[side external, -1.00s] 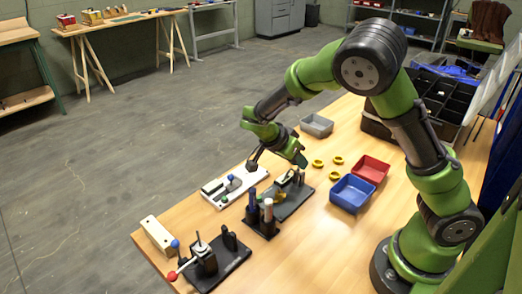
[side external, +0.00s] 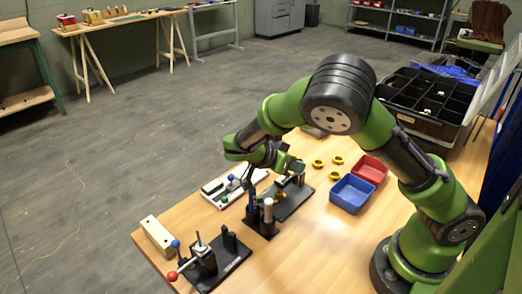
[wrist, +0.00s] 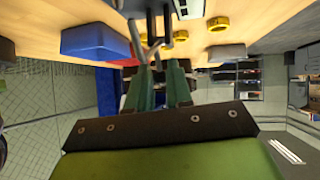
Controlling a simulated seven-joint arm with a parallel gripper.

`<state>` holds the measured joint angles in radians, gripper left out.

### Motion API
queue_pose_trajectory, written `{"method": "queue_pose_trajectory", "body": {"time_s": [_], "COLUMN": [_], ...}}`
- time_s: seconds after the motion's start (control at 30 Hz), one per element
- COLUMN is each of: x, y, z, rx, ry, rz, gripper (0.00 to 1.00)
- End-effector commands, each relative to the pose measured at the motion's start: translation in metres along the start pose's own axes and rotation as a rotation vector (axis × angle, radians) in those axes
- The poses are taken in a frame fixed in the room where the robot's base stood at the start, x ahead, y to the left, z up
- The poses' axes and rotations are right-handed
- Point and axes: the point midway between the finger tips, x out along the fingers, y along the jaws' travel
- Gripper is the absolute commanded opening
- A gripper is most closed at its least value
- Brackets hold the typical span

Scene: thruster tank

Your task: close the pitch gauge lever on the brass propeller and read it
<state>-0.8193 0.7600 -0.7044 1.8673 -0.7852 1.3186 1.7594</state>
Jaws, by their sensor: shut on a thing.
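My gripper (side external: 247,183) is low over the workbench, between the white board and the black fixture. In the wrist view its green fingers (wrist: 164,72) are closed on a slim grey metal piece, which looks like the gauge lever (wrist: 150,45). The brass propeller (side external: 280,195) is a small yellow shape on the black fixture plate (side external: 293,206), partly hidden by my arm and the posts. The lever's angle and any reading on the gauge are too small to tell.
The white board (side external: 215,198) lies to the left. Upright posts (side external: 268,212) stand close in front. A toggle clamp with a red knob (side external: 172,276) is at the near left. A blue bin (side external: 351,195), a red bin (side external: 370,169) and yellow rings (side external: 318,164) lie to the right.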

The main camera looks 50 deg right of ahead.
Motion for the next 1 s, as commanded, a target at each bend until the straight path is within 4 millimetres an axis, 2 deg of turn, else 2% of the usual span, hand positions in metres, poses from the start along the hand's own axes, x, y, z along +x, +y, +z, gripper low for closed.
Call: {"method": "queue_pose_trajectory", "body": {"time_s": [0.03,0.07,0.2,0.23,0.53,0.67,0.77,1.0], "x": [0.0,0.0,0.0,0.0,-0.002,-0.014,-0.033,-0.092], "y": [-0.001,-0.001,-0.001,-0.001,0.0,-0.001,-0.001,-0.001], "z": [-0.001,-0.001,-0.001,0.0,0.0,0.0,0.001,0.001], "rx": [0.0,-0.001,-0.001,-0.001,-0.001,-0.001,0.0,-0.001], "ry": [0.001,0.0,0.0,0.0,-0.001,-0.001,-0.004,-0.003], "rz": [-0.002,-0.002,-0.001,-0.001,-0.001,-0.004,-0.006,-0.007], "gripper": [0.0,0.22,0.43,0.45,0.45,0.45,0.45,0.45]}}
